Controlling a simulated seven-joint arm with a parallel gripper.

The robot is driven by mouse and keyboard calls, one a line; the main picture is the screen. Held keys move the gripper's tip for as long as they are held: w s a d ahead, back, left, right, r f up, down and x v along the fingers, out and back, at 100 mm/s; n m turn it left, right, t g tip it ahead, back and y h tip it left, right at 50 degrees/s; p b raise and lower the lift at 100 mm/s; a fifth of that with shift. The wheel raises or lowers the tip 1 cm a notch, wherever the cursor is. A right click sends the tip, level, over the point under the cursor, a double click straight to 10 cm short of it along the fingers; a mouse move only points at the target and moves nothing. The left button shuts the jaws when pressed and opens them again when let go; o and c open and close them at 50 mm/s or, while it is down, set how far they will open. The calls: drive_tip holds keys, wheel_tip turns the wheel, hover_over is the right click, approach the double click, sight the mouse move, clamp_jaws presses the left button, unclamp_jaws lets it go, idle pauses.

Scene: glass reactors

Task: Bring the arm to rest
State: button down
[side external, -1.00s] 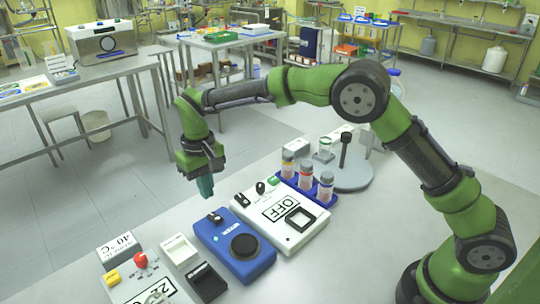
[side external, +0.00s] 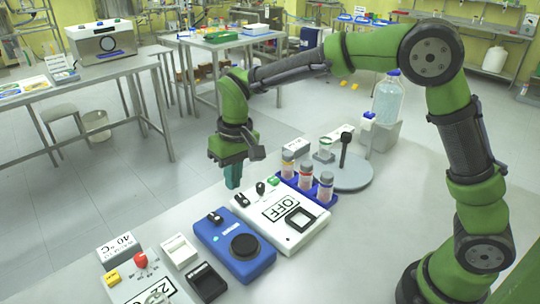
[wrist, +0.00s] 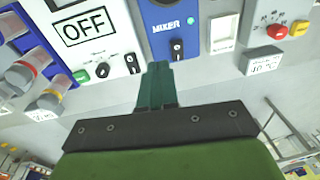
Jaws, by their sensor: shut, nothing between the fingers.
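My gripper (side external: 233,176) hangs from the green arm with its teal fingers pointing down, above the back edge of the bench. Its fingers are closed together and empty. In the side view it is just behind the white device marked OFF (side external: 283,213) and the blue mixer (side external: 232,243). In the wrist view the closed fingertips (wrist: 158,68) show between the OFF device (wrist: 92,35) and the mixer (wrist: 171,18). The fingers touch nothing that I can see.
A blue rack (side external: 318,203) with capped vials stands right of the OFF device. Behind it are a round grey stand (side external: 350,177) and a clear bottle (side external: 388,100). The 40 °C controller (side external: 140,275) is at front left. Open floor lies behind the bench.

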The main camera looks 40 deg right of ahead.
drive_tip(key=s+d+r+m+t, duration=0.1)
drive_tip(key=s+d+r+t, duration=0.1)
drive_tip(key=s, duration=0.5)
drive_tip(key=s+d+r+m+t, duration=0.1)
drive_tip(key=s+d+r+t, duration=0.1)
drive_tip(key=s+d+r, duration=0.2)
drive_tip(key=s+d+r+m+t+y, duration=0.1)
drive_tip(key=s+d+r+t, duration=0.1)
drive_tip(key=s+d, duration=0.4)
drive_tip(key=s+r, duration=0.1)
drive_tip(key=s, duration=0.2)
drive_tip(key=shift+s+d+r+m, duration=0.25)
drive_tip(key=shift+s+r+m, duration=0.05)
drive_tip(key=shift+s, duration=0.1)
